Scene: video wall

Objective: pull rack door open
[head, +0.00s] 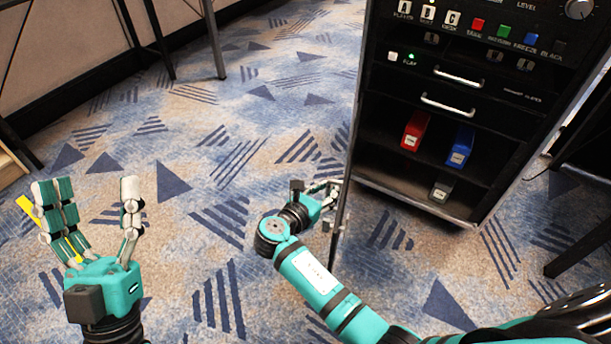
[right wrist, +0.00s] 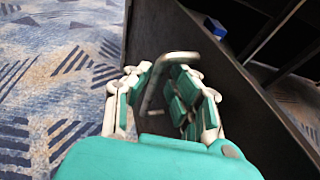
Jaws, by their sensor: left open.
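The rack (head: 490,95) stands at the upper right with its front open to view. Its door (head: 341,215) shows nearly edge-on at the rack's left side, swung out toward me. In the right wrist view the door is a dark panel (right wrist: 235,85) on the right, with a bent metal handle (right wrist: 168,58). My right gripper (head: 322,190) is at the door's edge. In the right wrist view its fingers (right wrist: 160,88) close in on both sides of the handle; exact contact is partly hidden.
Inside the rack, a red box (head: 415,131), a blue box (head: 460,147) and a dark box (head: 441,188) stand on shelves below two drawer handles. Table legs (head: 212,40) are at the upper left. Dark furniture (head: 585,145) is at the right edge. The carpet (head: 230,150) between is clear.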

